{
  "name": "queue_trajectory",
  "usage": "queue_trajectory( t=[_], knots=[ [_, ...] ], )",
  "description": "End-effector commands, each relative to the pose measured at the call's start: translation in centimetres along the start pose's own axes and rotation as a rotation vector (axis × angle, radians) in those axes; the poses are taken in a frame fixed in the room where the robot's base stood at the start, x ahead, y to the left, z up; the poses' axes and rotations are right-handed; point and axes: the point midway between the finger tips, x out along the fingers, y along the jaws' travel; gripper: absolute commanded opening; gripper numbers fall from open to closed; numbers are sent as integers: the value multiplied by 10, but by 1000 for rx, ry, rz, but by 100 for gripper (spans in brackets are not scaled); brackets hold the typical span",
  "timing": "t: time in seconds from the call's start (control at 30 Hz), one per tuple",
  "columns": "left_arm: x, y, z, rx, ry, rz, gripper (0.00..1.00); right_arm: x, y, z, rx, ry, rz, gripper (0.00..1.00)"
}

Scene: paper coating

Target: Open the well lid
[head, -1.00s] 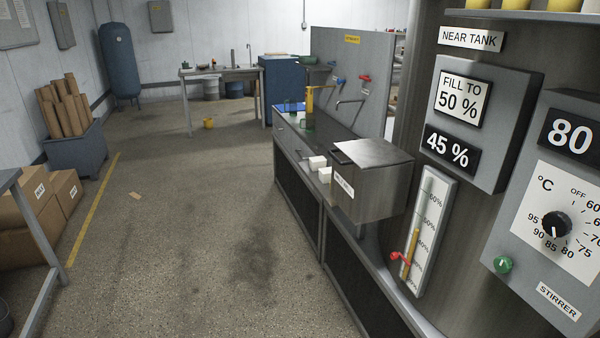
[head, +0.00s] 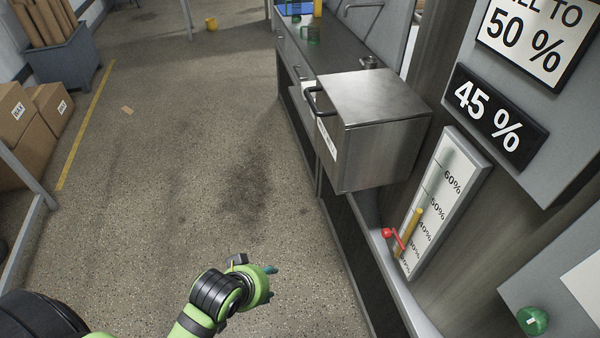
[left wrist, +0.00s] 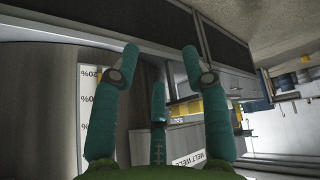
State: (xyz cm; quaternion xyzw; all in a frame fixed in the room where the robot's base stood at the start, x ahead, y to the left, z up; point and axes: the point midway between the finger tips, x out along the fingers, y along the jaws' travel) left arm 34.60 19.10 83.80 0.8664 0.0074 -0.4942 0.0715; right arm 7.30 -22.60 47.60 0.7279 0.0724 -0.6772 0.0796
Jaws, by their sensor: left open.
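The melt well is a grey metal box (head: 385,150) on the right-hand counter in the head view. Its flat lid (head: 375,93) lies shut on top, with a black handle (head: 313,100) at the left edge. My left gripper (head: 272,269) is low in the head view, below and left of the box and apart from it. In the left wrist view, its teal fingers (left wrist: 160,52) are spread and empty. The well's label (left wrist: 188,160) shows sideways-on behind them, partly hidden by a finger. My right gripper is not in view.
The tank's level gauge (head: 440,205) with a red-knobbed valve (head: 388,233) stands right of the well, under the 45 % display (head: 490,115). A green knob (head: 532,320) is at lower right. Green cups (head: 312,35) stand farther back on the counter.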

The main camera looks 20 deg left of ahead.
Motion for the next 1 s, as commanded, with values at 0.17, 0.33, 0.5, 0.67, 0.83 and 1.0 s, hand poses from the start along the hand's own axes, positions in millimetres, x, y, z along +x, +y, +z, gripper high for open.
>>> queue_trajectory(
  t=[0.17, 0.33, 0.5, 0.67, 0.83, 1.0],
  knots=[
    [-6, 12, -77, -264, 214, 97, 46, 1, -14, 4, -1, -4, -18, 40],
    [-19, 25, -162, -575, 423, 288, 46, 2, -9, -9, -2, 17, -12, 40],
    [-53, 35, -263, -946, 606, 635, 46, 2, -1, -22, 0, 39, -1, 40],
    [-88, 38, -321, -1169, 659, 933, 46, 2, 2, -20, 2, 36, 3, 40],
    [-104, 39, -342, -1249, 660, 1063, 46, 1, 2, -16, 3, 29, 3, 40],
    [-100, 44, -361, -1259, 658, 1079, 46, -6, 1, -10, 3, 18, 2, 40]
  ],
)
